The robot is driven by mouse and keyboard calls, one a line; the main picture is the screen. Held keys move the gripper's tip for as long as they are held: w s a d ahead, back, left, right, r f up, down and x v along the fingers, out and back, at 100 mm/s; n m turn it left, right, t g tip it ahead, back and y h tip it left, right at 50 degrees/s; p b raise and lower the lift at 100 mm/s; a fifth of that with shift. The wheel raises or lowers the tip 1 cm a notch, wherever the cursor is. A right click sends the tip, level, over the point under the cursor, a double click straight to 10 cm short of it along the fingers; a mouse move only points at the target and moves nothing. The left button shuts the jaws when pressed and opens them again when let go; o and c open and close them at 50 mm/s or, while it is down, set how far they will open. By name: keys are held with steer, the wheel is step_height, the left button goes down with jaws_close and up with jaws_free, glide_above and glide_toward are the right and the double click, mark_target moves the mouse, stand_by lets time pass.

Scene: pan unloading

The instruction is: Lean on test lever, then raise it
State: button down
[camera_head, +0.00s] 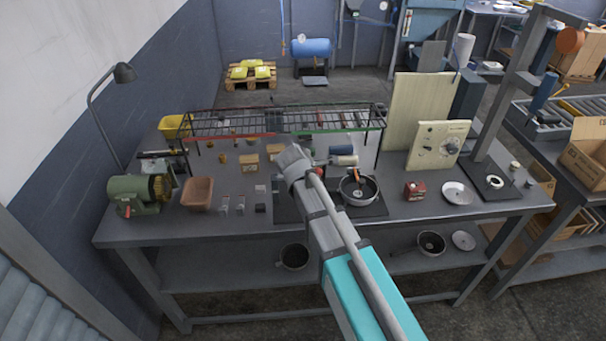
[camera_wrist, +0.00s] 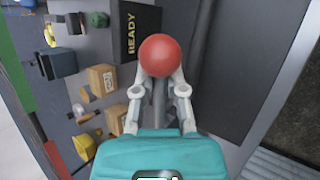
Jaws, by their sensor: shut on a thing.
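The test lever's round red knob (camera_wrist: 163,55) sits between the fingertips of my gripper (camera_wrist: 160,78) in the wrist view. My gripper is shut on it. A grey stalk (camera_wrist: 158,98) shows between the fingers, partly covered by them and by the teal gripper body. In the head view my arm hides the gripper and most of the lever; a small red patch (camera_head: 319,172) beside the arm may be the knob. A dark panel marked READY (camera_wrist: 131,34) stands just left of the knob in the wrist view.
A pan (camera_head: 373,197) with an orange-handled item stands right of my arm on the workbench (camera_head: 235,226). A wire rack (camera_head: 250,122) spans the back. A green motor (camera_head: 135,194) stands left.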

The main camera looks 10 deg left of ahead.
steer(key=shift+s+d+f, duration=0.1)
steer(key=shift+s+d, duration=0.1)
steer(key=shift+s, duration=0.05)
steer(key=c, duration=0.7)
jaws_free()
steer(key=shift+s, duration=0.1)
steer(key=shift+a, duration=0.1)
steer(key=shift+w+a+r, duration=0.1)
steer(key=shift+w+r, duration=0.1)
